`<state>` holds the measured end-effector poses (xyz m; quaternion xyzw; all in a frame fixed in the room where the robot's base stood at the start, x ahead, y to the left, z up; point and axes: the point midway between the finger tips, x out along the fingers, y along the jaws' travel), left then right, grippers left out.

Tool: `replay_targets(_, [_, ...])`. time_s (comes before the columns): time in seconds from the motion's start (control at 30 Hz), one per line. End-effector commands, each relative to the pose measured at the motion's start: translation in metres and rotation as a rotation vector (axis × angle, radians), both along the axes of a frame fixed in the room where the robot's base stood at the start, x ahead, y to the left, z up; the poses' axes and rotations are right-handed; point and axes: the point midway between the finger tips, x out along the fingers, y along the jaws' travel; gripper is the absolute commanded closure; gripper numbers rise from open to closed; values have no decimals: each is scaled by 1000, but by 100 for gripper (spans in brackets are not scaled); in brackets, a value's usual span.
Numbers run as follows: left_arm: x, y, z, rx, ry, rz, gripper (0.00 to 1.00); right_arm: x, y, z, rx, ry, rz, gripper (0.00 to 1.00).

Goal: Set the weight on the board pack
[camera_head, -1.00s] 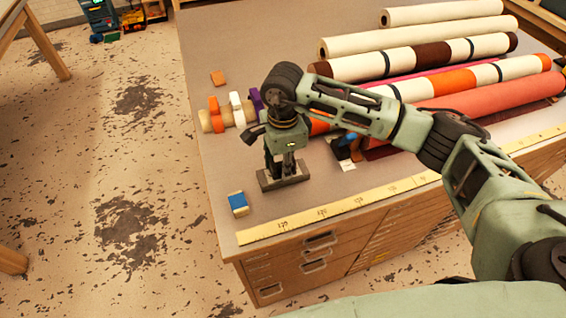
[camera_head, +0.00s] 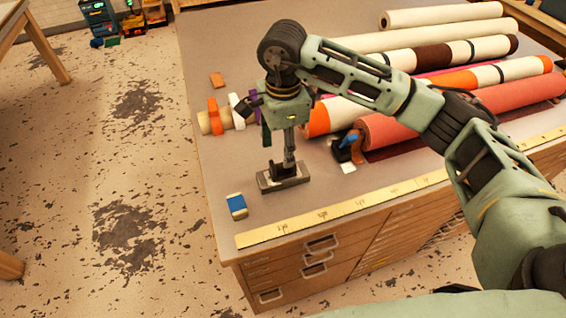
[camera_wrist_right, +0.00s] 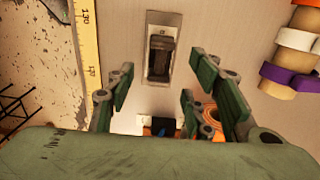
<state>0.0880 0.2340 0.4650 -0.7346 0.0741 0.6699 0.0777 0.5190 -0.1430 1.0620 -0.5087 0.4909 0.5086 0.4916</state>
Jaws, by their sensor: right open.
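The weight (camera_head: 283,179) is a grey metal slab with a raised dark handle, lying flat on the table. It also shows in the right wrist view (camera_wrist_right: 151,28), ahead of my fingers. My right gripper (camera_head: 278,143) is open above the weight, and its fingers partly cover it in the head view. In the right wrist view the spread fingers (camera_wrist_right: 163,85) have nothing between them. I cannot tell the board pack for sure; a small blue block with cream ends (camera_head: 237,205) lies apart, left of the weight. My left gripper is out of view.
A yellow ruler (camera_head: 335,212) runs along the table's front edge. Foil rolls (camera_head: 440,60) fill the back and right. A peg with coloured rings (camera_head: 214,118) lies behind. A blue and black tool (camera_head: 344,148) stands right of the weight. Bare table surrounds the blue block.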

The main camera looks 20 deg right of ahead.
Motion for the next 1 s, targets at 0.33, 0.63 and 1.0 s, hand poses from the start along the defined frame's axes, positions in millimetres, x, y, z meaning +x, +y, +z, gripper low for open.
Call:
replay_targets(0.33, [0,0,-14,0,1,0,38,0,0,47,0,0,0,52])
replay_targets(0.63, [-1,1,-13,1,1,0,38,0,0,50,1,1,0,52])
replay_targets(1.0, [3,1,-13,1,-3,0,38,0,0,49,0,1,0,52])
